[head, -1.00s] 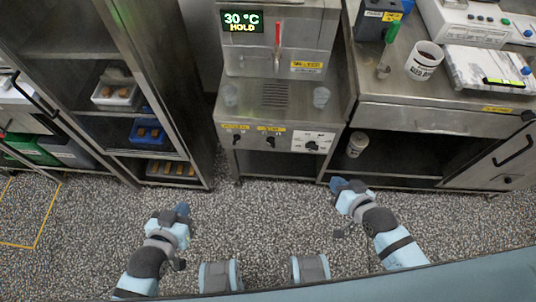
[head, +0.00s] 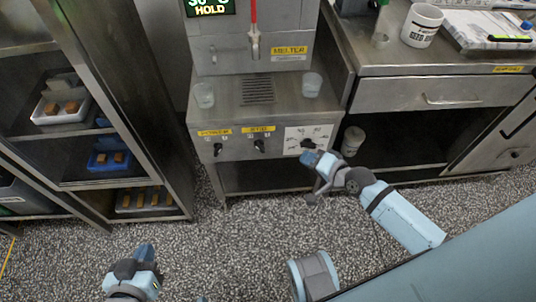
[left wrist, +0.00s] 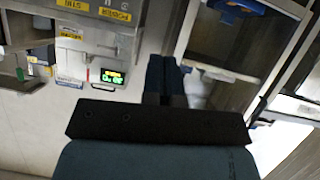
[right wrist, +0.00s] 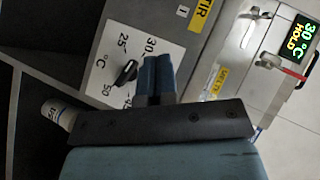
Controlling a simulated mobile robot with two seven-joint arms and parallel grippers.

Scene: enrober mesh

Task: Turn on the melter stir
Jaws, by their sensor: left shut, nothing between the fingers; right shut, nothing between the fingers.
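The melter (head: 250,90) stands ahead with yellow labels on its front panel. The stir knob (head: 260,146) is the middle dark knob, under the label (head: 258,129). The power knob (head: 218,149) is left of it. A temperature dial (head: 307,144) on a white plate is at the right; its dark knob also shows in the right wrist view (right wrist: 124,74). My right gripper (head: 310,157) is shut and empty, just in front of the temperature dial's lower edge; contact cannot be told. My left gripper (head: 144,252) is shut and empty, low and left, away from the panel.
A rack (head: 75,185) with trays stands at the left. A steel table (head: 435,65) with a mug (head: 422,25) is at the right; a white cup (head: 352,141) is on its lower shelf. Two clear cups stand on the melter's ledge. The floor in front is open.

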